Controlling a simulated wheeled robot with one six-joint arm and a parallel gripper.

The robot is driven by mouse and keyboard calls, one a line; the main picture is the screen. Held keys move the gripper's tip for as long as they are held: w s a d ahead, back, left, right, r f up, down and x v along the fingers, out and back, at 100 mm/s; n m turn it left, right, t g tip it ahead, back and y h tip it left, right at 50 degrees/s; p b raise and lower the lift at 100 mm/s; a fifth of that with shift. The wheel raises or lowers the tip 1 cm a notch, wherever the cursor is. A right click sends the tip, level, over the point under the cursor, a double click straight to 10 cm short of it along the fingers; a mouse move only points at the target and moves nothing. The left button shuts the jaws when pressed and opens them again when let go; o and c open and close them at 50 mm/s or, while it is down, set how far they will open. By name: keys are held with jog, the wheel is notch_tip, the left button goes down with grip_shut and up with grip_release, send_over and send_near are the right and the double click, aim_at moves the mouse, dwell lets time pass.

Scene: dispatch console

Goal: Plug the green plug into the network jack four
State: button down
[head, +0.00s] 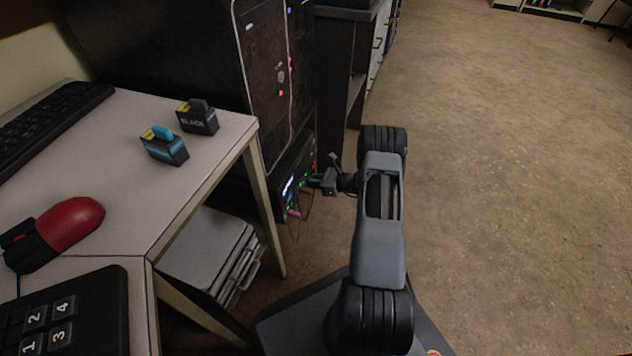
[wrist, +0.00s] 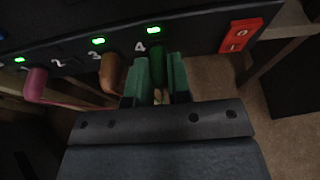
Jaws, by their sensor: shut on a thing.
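My gripper (wrist: 160,92) is shut on the green plug (wrist: 157,65), with a finger on each side of it. The plug's far end meets the dark panel (wrist: 195,40) just beside the printed 4, at jack four. Its tip and the jack opening are hidden, and no gap shows between plug and panel. A green light above jack four is lit. In the head view my gripper (head: 328,182) is at the front of the panel, low beside the desk; the green plug is too small to make out there.
A brown plug (wrist: 110,72) sits by the 3, close left of my gripper. A pink plug (wrist: 36,82) is farther left. A red switch (wrist: 240,35) is on the right. The desk (head: 215,160) stands left of the arm; open floor (head: 510,190) lies right.

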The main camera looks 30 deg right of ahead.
jog(key=shift+w+a, duration=0.1)
jog(key=shift+w, duration=0.05)
dwell(0.3)
jog(key=c, duration=1.3)
grip_release()
jog(key=shift+a, duration=0.15)
jog(key=o, duration=0.3)
jog(key=shift+d, duration=0.2)
jog(key=shift+p+v, duration=2.5)
jog(key=shift+v, duration=4.4)
jog(key=shift+a, duration=0.1)
